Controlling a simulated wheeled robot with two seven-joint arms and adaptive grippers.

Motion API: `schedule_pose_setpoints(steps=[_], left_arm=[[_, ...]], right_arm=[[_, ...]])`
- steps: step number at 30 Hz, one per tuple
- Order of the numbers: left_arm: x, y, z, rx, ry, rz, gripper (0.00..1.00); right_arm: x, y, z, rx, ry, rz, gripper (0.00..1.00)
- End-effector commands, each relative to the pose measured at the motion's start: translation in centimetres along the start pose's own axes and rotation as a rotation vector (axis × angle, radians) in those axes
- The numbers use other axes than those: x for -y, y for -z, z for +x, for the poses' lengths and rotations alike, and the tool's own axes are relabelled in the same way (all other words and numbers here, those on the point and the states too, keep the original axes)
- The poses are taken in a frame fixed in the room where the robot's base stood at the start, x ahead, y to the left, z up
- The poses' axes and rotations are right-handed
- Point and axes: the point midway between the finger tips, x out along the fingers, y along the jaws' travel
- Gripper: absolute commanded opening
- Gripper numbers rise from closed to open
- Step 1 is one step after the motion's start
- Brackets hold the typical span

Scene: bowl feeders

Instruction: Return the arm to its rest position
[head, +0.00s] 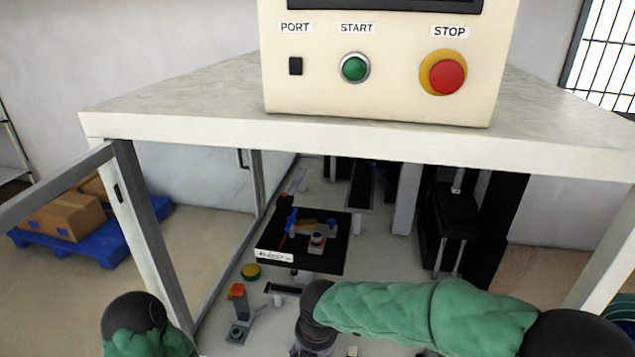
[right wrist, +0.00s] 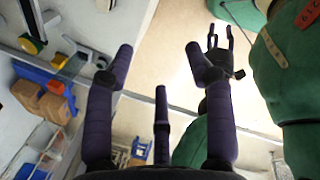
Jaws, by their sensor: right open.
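My right arm (head: 430,310) comes in from the right along the bottom of the head view, in a green sleeve. Its dark wrist end is low in the middle, in front of the machine opening. In the right wrist view, my right gripper (right wrist: 160,85) has its dark fingers spread, with nothing between them. My left arm (head: 145,335) shows only as a green and black part at the bottom left. Small dark fingers that look like my left gripper (right wrist: 222,42) show beyond a right finger. Their opening is unclear.
A white-topped frame (head: 180,125) carries a control box (head: 385,95) with green and red buttons. Below it are a black fixture plate (head: 300,262), a yellow-green button (head: 251,271) and a small orange-topped part (head: 238,290). Cartons (head: 62,215) sit on a blue pallet (head: 110,245) left.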

Motion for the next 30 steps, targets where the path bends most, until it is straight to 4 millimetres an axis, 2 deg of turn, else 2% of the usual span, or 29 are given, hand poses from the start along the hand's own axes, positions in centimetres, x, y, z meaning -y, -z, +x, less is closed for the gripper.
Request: schedule_pose_setpoints(steps=[1, 6, 12, 15, 18, 22, 26, 30], left_arm=[[0.0, 0.0, 0.0, 0.000, 0.000, 0.000, 0.40], [0.0, 0.0, 0.0, 0.000, 0.000, 0.000, 0.40], [0.0, 0.0, 0.0, 0.000, 0.000, 0.000, 0.40], [0.0, 0.0, 0.0, 0.000, 0.000, 0.000, 0.40], [0.0, 0.0, 0.0, 0.000, 0.000, 0.000, 0.40], [0.0, 0.0, 0.0, 0.000, 0.000, 0.000, 0.40], [0.0, 0.0, 0.0, 0.000, 0.000, 0.000, 0.40], [0.0, 0.0, 0.0, 0.000, 0.000, 0.000, 0.40]], right_arm=[[1.1, -0.2, 2.8, -0.038, 0.021, 0.116, 0.54], [5.2, -0.2, 11.7, -0.172, 0.072, 0.670, 0.54], [11.7, 0.7, 20.2, -0.265, 0.167, 1.400, 0.54], [15.3, 1.3, 23.4, -0.276, 0.220, 1.766, 0.54], [18.6, 2.0, 25.7, -0.264, 0.264, 2.087, 0.54], [21.7, 2.8, 27.3, -0.234, 0.298, 2.385, 0.54], [23.1, 3.1, 28.0, -0.213, 0.308, 2.533, 0.54], [23.4, 3.2, 28.1, -0.208, 0.309, 2.566, 0.54]])
